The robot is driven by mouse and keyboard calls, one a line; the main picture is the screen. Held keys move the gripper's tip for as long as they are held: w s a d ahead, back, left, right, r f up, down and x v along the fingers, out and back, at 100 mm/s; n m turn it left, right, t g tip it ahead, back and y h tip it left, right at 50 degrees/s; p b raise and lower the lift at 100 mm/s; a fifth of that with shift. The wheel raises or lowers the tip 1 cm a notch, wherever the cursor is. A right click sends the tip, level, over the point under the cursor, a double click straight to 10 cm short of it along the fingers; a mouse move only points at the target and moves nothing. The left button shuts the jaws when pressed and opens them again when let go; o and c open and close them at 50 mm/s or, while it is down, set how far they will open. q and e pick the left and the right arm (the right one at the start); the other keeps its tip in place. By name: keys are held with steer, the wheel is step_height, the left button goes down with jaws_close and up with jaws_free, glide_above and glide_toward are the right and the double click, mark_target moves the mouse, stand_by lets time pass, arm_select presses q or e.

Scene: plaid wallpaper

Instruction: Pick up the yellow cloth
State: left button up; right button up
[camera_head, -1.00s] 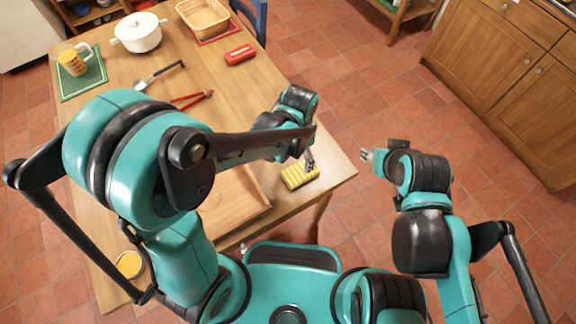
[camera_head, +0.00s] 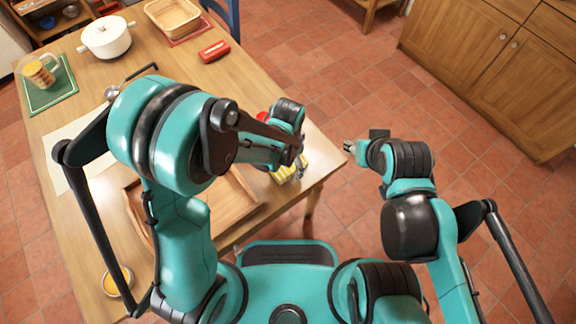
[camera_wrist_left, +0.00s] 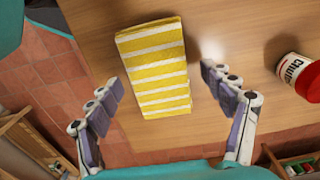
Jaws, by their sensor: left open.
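The yellow cloth (camera_head: 285,175), with white stripes, lies flat and folded near the table corner. In the left wrist view the cloth (camera_wrist_left: 158,70) shows almost whole, its near end between the fingers. My left gripper (camera_wrist_left: 158,76) is open and empty, one finger on each side of the cloth's near part. In the head view my left gripper (camera_head: 301,166) is at the cloth and hides part of it; I cannot tell the exact height gap. My right gripper (camera_head: 349,147) is off the table to the right; its finger opening is too small to tell.
A white pot (camera_head: 106,38), a basket (camera_head: 173,16) and a red case (camera_head: 214,51) are farther back. The table edge is close to the cloth.

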arm_select(q)
steer(key=c, duration=1.3)
steer(key=shift+r, duration=0.1)
steer(key=shift+c, duration=0.2)
arm_select(e)
steer(key=shift+r, duration=0.1)
